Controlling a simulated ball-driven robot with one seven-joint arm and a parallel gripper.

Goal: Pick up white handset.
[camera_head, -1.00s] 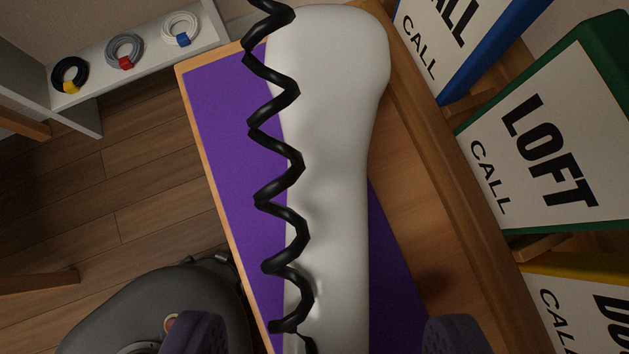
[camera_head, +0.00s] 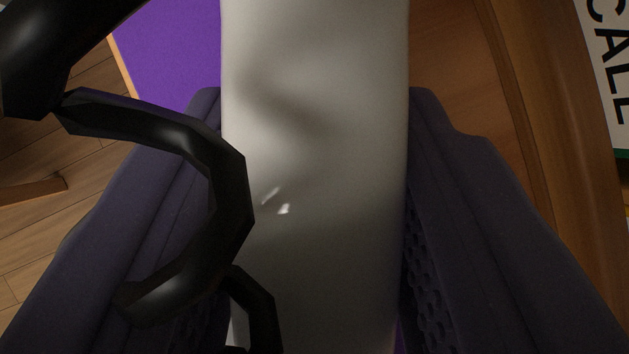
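The white handset (camera_head: 320,110) fills the middle of the view, running from top to bottom. Its ends are out of view. My gripper (camera_head: 315,95) has one dark purple finger on each side of it. Both fingers meet the handset's sides with no clear gap near the tips, so my gripper looks shut on it. The black coiled cord (camera_head: 230,190) hangs close to the camera, in front of the handset's left edge and the left finger. It hides part of both.
A purple surface (camera_head: 165,45) lies behind the handset at upper left. A wooden edge (camera_head: 540,120) curves down the right side. Part of a white sign lettered CALL (camera_head: 605,60) stands at far right. Wooden floor (camera_head: 90,160) shows at left.

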